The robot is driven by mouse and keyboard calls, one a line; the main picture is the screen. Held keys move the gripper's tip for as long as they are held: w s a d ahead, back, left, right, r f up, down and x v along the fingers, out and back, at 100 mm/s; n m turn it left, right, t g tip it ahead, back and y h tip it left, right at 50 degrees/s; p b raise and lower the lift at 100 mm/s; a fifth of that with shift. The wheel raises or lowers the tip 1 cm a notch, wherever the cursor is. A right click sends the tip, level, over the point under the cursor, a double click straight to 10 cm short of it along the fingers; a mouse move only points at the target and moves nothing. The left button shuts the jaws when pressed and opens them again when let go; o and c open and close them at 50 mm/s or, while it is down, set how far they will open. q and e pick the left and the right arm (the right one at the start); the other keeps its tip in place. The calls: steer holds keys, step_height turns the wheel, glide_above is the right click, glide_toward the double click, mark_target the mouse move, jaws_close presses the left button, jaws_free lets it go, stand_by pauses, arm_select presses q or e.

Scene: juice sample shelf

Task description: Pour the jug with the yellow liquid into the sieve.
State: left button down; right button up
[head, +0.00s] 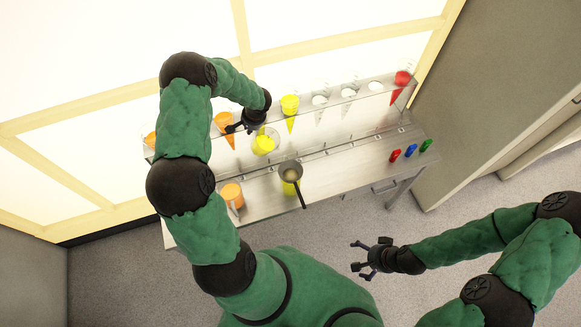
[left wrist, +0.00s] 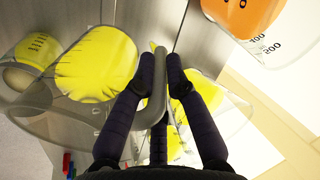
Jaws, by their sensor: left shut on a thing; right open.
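The jug with the yellow liquid (head: 264,146) is at the middle of the bench, in front of the shelf, in the head view. In the left wrist view this clear jug (left wrist: 95,65) fills the left side. My left gripper (head: 246,124) is shut on its grey handle, which passes between the fingers (left wrist: 158,75). Whether the jug touches the bench is unclear. The sieve (head: 290,170) is to the right and nearer, its dark handle pointing to the front edge. A yellow vessel (head: 290,188) shows below it. My right gripper (head: 373,259) is open and empty, above the floor.
A jug with orange liquid (head: 232,194) stands at the front left of the bench. Cones of orange, yellow, clear and red (head: 400,82) stand in a shelf behind. Small red, blue and green items (head: 410,150) lie at the right. The bench between them and the sieve is clear.

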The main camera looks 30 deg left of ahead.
arm_select(q)
steer(key=shift+a+r+h+p, duration=0.4)
steer(key=shift+a+r+p, duration=0.3)
steer(key=shift+p, duration=1.1)
steer(key=shift+w+a+r+g+h+p, duration=0.15)
steer(key=shift+a+r+h+p, duration=0.4)
steer(key=shift+p, duration=1.3)
steer(key=shift+s+a+r+g+h+p, duration=0.1)
steer(key=shift+a+r+g+h+p, duration=0.15)
steer(key=shift+r+h+p, duration=1.05)
steer(key=shift+w+a+r+g+h+p, duration=0.1)
steer(key=shift+a+r+p, duration=0.3)
steer(key=shift+p, duration=1.95)
